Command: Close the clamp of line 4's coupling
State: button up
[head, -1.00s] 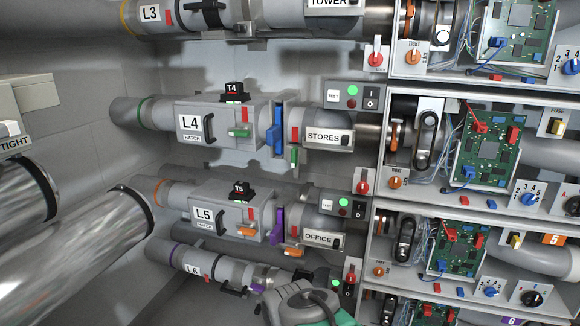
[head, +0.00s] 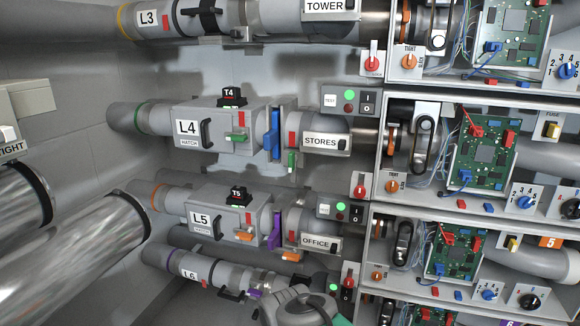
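Line 4 runs across the middle of the head view, with a grey hatch box (head: 190,113) marked L4, a blue upright slide plate (head: 272,132) and a pipe labelled STORES (head: 321,140). To its right, inside the cabinet bay, a dark oval lever (head: 423,143) with a pale metal block sits over the pipe, beside an orange ring (head: 392,140). This looks like the coupling and its clamp; the lever leans slightly. Whether it is latched cannot be told. Only a grey rounded part of my arm shows at the bottom; my gripper's fingers are not in view.
An orange TIGHT knob (head: 392,186) and a green circuit board (head: 481,150) flank the coupling. The red knob (head: 360,190) stands at the bay's left edge. Similar bays for other lines lie above and below. Large bare pipes (head: 80,260) fill the lower left.

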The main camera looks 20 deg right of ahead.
aim_at(292, 158)
jog(key=u, duration=0.55)
jog(key=k, duration=0.65)
jog(key=u, duration=1.1)
jog(key=i, duration=0.85)
jog(key=z, duration=0.3)
